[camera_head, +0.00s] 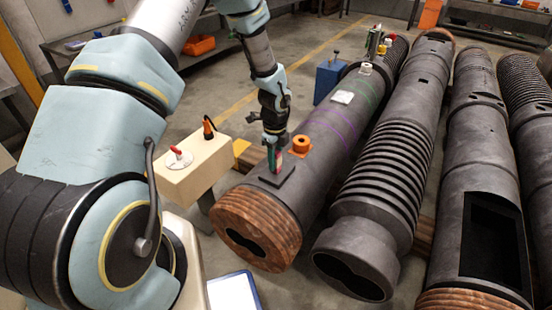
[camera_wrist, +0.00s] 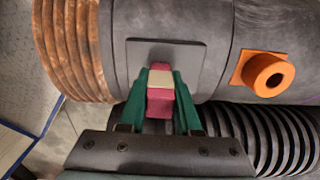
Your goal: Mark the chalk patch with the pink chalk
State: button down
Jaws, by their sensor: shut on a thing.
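My gripper (camera_head: 275,158) points down over the near end of the left barrel. Its green fingers, seen in the wrist view (camera_wrist: 160,73), are shut on the pink chalk (camera_wrist: 162,103), which has a cream band round it. The chalk also shows as a small pink piece in the head view (camera_head: 278,162). A dark square plate, apparently the chalk patch (camera_wrist: 190,54), lies on the barrel below the chalk; it also shows in the head view (camera_head: 268,182). I see no pink mark on its visible part. Whether the chalk tip touches it, I cannot tell.
An orange ring fitting (camera_head: 300,145) stands on the barrel just right of the plate. A cream bench (camera_head: 190,175) with a red-and-white item (camera_head: 178,158) and an orange-and-black tool (camera_head: 208,127) stands left. A ribbed barrel (camera_head: 385,180) lies close on the right.

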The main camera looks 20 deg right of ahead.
jog(key=shift+s+a+f, duration=0.1)
jog(key=shift+s+a, duration=0.3)
jog(key=shift+a, duration=0.05)
jog(key=shift+s+a+p, duration=0.25)
jog(key=shift+a+p, duration=0.1)
jog(key=shift+p, duration=0.05)
jog(key=shift+w+d, duration=0.1)
jog(key=shift+d, duration=0.05)
jog(key=shift+w+d, duration=0.3)
jog(key=shift+d, duration=0.05)
jog(key=shift+w+d+p, duration=0.15)
jog(key=shift+p, duration=0.15)
jog(key=shift+w+d, duration=0.2)
jog(key=shift+d, duration=0.1)
jog(key=shift+d, duration=0.1)
